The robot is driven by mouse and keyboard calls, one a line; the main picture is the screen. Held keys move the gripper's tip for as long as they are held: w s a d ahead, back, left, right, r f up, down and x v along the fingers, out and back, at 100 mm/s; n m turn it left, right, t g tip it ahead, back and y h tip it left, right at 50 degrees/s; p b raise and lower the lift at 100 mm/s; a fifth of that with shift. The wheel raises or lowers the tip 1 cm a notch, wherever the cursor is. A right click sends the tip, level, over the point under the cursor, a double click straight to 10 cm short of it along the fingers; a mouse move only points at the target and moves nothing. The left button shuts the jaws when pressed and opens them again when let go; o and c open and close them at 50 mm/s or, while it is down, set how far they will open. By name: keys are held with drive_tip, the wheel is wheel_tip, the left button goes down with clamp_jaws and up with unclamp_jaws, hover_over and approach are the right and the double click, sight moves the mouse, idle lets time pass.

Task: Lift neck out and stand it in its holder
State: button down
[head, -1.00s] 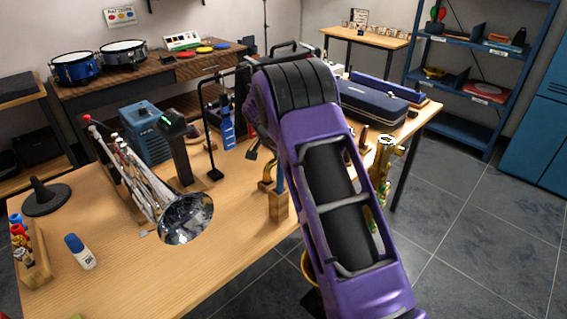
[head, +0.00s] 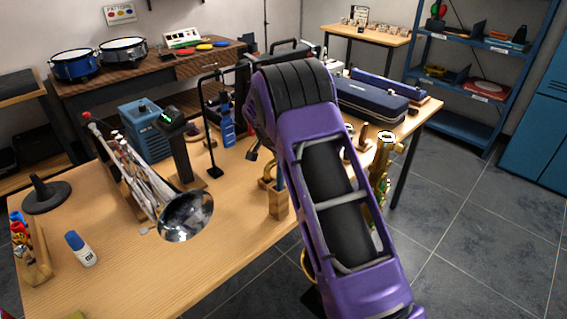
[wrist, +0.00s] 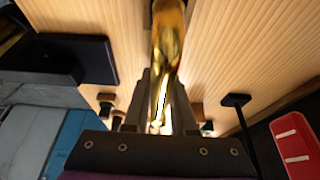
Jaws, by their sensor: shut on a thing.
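The neck (wrist: 168,40) is a shiny gold curved tube in the wrist view. It runs from the top edge down between the fingers of my gripper (wrist: 163,120), which is shut on it. In the head view my purple arm hides the gripper. A small brass curve (head: 266,171) shows just left of the arm, behind a small wooden block (head: 278,204) near the table's front edge. I cannot tell whether this curve is the held neck, or whether the block is the holder. A brass saxophone body (head: 381,160) stands right of the arm, partly hidden by it.
A trumpet (head: 138,178) lies on a rack, bell toward the front. A black upright device (head: 179,148), a thin black stand (head: 213,140), a blue spray bottle (head: 228,126) and a blue case (head: 372,101) occupy the table. The front middle of the wooden table (head: 190,262) is clear.

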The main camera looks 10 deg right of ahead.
drive_tip(key=c, duration=0.7)
unclamp_jaws()
drive_tip(key=shift+o, duration=0.2)
drive_tip(key=p+v, duration=0.2)
drive_tip(key=v, duration=1.5)
drive_tip(key=shift+a+r, duration=0.2)
drive_tip(key=shift+s, duration=0.1)
